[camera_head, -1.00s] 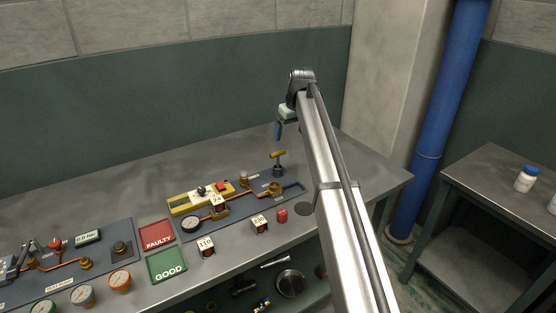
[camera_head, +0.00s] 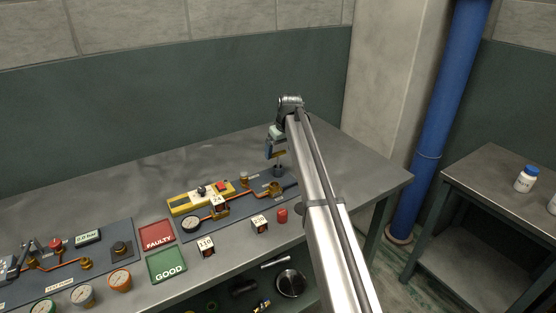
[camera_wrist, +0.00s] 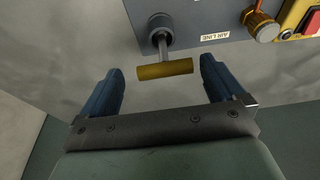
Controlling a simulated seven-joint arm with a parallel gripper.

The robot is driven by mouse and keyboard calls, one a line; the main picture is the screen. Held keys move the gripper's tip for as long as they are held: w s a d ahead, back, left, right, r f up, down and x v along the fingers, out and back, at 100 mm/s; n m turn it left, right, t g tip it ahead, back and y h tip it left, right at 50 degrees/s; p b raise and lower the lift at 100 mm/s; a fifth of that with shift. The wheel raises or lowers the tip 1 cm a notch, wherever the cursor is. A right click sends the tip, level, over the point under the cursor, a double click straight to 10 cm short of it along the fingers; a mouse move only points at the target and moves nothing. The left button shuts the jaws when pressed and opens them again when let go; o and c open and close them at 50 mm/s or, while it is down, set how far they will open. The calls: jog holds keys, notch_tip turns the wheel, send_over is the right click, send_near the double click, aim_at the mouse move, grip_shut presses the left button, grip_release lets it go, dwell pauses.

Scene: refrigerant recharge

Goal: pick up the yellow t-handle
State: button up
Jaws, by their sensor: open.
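The yellow t-handle (camera_wrist: 165,69) shows in the wrist view as a short yellow bar on a metal stem, standing in a dark round socket (camera_wrist: 160,28) at the edge of the grey-blue panel. My gripper (camera_wrist: 160,78) is open, with one blue finger to the left and one to the right of the bar. The bar lies crosswise in the gap between the fingertips, with room at both ends. I see no contact. In the head view my gripper (camera_head: 275,155) is directly over the socket (camera_head: 278,172), and it mostly hides the t-handle.
A red FAULTY tray (camera_head: 157,235) and a green GOOD tray (camera_head: 167,265) lie to the left. The bench right of the socket is clear.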

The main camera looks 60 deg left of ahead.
aim_at(278, 155)
jog(key=shift+s+x, duration=0.15)
jog(key=shift+x, duration=1)
jog(key=shift+s+x, duration=0.15)
jog(key=shift+x, duration=1.05)
jog(key=shift+c, duration=0.4)
jog(key=c, duration=0.9)
jog(key=shift+r, duration=0.15)
jog(key=shift+c, duration=0.2)
